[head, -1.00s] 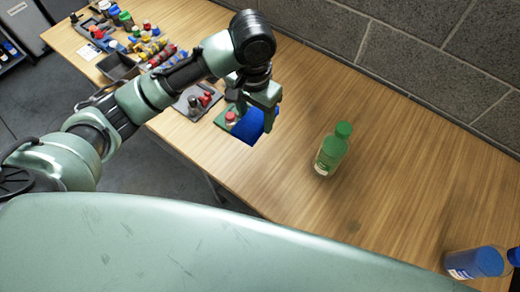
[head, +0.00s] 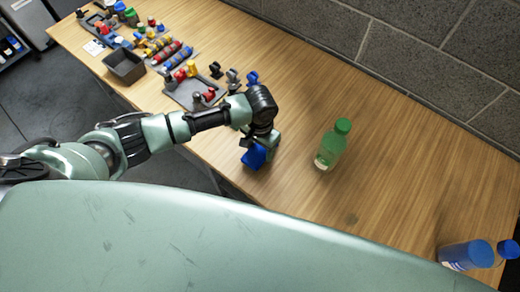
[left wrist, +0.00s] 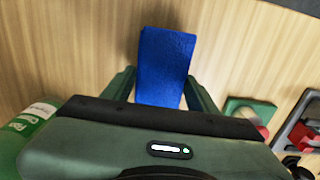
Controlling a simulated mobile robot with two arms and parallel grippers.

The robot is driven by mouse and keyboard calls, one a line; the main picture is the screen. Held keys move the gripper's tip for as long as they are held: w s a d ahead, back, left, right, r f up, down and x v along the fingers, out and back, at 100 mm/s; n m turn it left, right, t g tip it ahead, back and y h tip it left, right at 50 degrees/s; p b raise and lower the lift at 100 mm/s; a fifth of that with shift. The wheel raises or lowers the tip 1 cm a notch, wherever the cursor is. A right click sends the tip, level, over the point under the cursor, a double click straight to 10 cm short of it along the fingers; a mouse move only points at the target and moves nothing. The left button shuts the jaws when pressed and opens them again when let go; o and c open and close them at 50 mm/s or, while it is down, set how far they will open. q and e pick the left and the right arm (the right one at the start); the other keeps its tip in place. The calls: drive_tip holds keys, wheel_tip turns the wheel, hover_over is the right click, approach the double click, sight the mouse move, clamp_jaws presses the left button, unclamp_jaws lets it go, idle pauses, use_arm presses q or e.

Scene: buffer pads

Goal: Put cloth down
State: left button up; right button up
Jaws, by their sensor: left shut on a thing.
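The blue cloth (head: 254,157) is in my left gripper (head: 262,142), close to the front edge of the wooden table. In the left wrist view the cloth (left wrist: 165,62) sticks out as a folded rectangle between the two fingers of the left gripper (left wrist: 163,85), which is shut on it. Wood shows all around the cloth there. I cannot tell whether the cloth touches the table. My right gripper is not in view.
A green bottle (head: 332,146) stands just right of the left gripper. A blue container (head: 467,255) is at the lower right. A grey tray (head: 194,91) with coloured parts and a dark bin (head: 124,66) lie left. The table between bottle and wall is clear.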

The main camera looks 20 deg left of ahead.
sight(260, 151)
use_arm(q)
drive_tip(key=shift+f, duration=0.95)
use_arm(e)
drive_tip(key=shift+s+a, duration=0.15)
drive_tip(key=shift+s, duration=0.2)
use_arm(q)
drive_tip(key=shift+f, duration=0.15)
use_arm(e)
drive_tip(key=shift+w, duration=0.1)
use_arm(q)
drive_tip(key=o, duration=1.3)
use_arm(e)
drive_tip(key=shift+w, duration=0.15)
use_arm(q)
wheel_tip(260, 151, up, 12)
drive_tip(key=shift+r+b, duration=0.2)
drive_tip(key=shift+b, duration=0.35)
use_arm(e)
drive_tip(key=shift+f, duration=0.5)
